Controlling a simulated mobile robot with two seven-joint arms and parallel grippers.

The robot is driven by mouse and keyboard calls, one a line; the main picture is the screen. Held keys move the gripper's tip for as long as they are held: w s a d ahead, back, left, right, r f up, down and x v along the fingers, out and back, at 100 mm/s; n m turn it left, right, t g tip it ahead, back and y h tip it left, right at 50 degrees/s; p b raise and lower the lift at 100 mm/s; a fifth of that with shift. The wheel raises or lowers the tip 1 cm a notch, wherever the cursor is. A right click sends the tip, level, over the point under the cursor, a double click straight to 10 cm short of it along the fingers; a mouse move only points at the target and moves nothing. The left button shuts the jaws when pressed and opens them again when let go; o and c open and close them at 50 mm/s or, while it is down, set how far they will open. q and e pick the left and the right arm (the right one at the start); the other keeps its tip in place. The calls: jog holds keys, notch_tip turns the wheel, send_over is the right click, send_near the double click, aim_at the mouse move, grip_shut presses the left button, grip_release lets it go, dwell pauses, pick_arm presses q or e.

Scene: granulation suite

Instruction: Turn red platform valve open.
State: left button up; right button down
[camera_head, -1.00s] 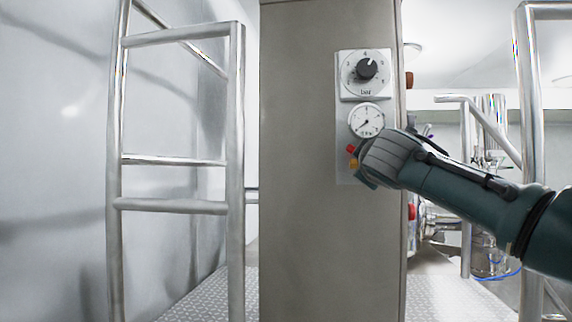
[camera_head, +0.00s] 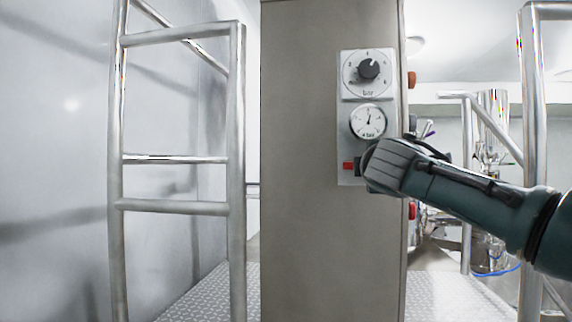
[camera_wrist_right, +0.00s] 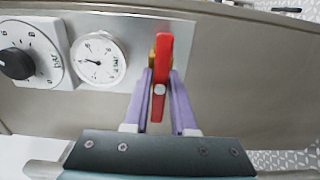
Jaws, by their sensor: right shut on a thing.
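The red valve handle (camera_head: 348,166) is at the lower end of the grey panel on the column, below the gauge. It points sideways to the left in the head view. In the wrist view the red handle (camera_wrist_right: 163,50) shows as a bar across the panel's length, with a bit of yellow beside it. My right gripper (camera_wrist_right: 161,88) has its purple fingers shut on the handle, one on each side. In the head view the right gripper (camera_head: 364,164) largely hides the valve body. My left gripper is not in view.
The panel (camera_head: 345,132) also carries a dial knob (camera_head: 369,69) and a gauge (camera_head: 368,121), whose needle points about straight up. The steel column (camera_head: 310,180) stands between metal railings (camera_head: 237,130) on the left and right (camera_head: 530,110).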

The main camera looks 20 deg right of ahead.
dwell(0.4)
jog(key=c, duration=0.7)
grip_release()
jog(key=shift+s, duration=0.1)
jog(key=b+v, duration=0.5)
jog(key=v, duration=0.4)
jog(key=shift+s+a, duration=0.2)
jog(key=shift+s, duration=0.15)
jog(key=shift+f, duration=0.1)
